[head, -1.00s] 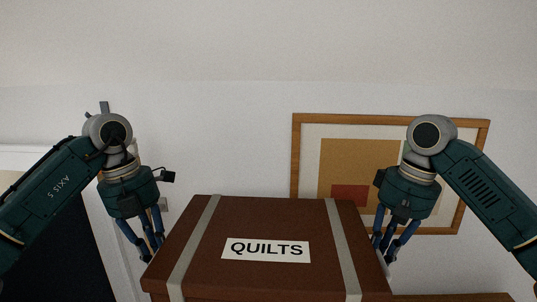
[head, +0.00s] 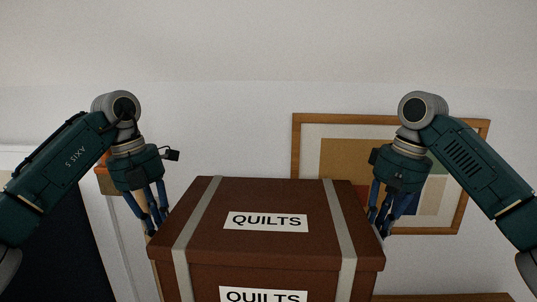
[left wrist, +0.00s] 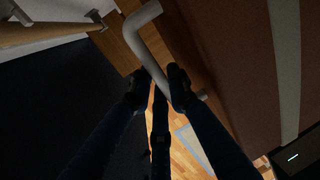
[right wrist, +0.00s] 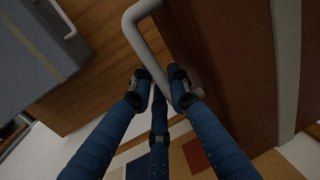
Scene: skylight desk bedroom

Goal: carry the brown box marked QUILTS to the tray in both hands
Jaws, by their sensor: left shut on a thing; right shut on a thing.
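The brown box marked QUILTS (head: 266,197) is in the middle of the head view, with pale straps and white labels on its top and front. My left gripper (head: 155,229) is at its left side, shut on a grey bar handle (left wrist: 155,55) in the left wrist view. My right gripper (head: 380,228) is at its right side, shut on the matching handle (right wrist: 148,45) in the right wrist view. The box looks about level between both grippers. Its underside is hidden. I cannot make out the tray in any view.
A framed picture (head: 307,148) hangs on the pale wall behind the box. A wooden edge (head: 440,297) shows at the bottom right. A grey cabinet-like piece with a handle (right wrist: 45,60) stands in the right wrist view. A dark area (head: 70,250) lies at the left.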

